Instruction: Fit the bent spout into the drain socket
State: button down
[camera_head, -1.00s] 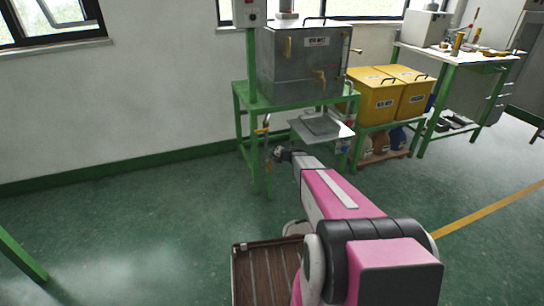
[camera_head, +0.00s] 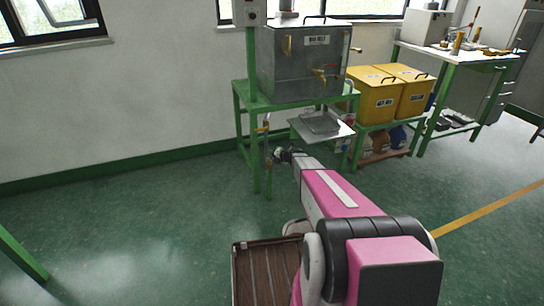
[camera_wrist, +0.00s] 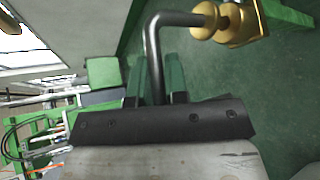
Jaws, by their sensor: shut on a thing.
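The bent spout (camera_wrist: 154,62) is a grey metal tube with a right-angle bend. My gripper (camera_wrist: 160,75) is shut on its straight leg in the wrist view. The other leg runs right to a round brass collar (camera_wrist: 207,20), close to a larger brass fitting (camera_wrist: 248,20), which looks like the drain socket. I cannot tell whether the spout is seated in it. In the head view, my gripper (camera_head: 275,154) is small and dark beside the green stand's left leg, with a brass piece (camera_head: 262,130) just above the tube.
A metal tank (camera_head: 305,60) stands on the green stand (camera_head: 240,98). A tray-like plate (camera_head: 330,131) sticks out in front, close to my arm. Yellow bins (camera_head: 378,100) and a workbench (camera_head: 460,58) stand to the right.

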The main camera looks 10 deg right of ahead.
jog(key=shift+f, duration=1.45)
jog(key=c, duration=1.1)
grip_release()
jog(key=shift+o, duration=0.2)
jog(key=shift+s+d, duration=0.1)
jog(key=v, duration=1)
jog(key=shift+s+r, duration=0.15)
jog(key=shift+s, duration=0.05)
jog(key=shift+d, duration=0.25)
